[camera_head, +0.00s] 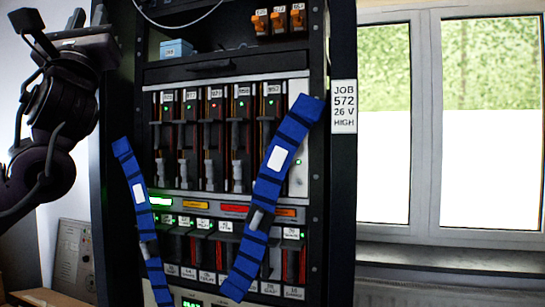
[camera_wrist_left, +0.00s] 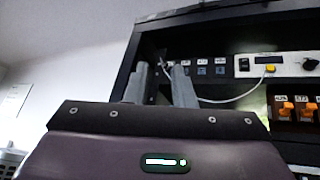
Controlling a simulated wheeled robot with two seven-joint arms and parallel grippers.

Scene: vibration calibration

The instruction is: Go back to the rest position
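My left gripper (camera_head: 87,16) is raised at the upper left of the head view, beside the left upright of the equipment rack (camera_head: 342,190). In the left wrist view, its two grey fingers (camera_wrist_left: 161,85) stand apart with nothing visible between them, so it is open and empty. Behind the fingers is the rack's upper shelf with a white panel (camera_wrist_left: 285,65). My right gripper is in neither view.
Two blue banded strips, a left one (camera_head: 130,172) and a right one (camera_head: 262,205), slant across the rack's front. A blue box (camera_head: 176,49) and orange units (camera_head: 279,20) sit on the upper shelf. A window (camera_head: 490,120) is at the right.

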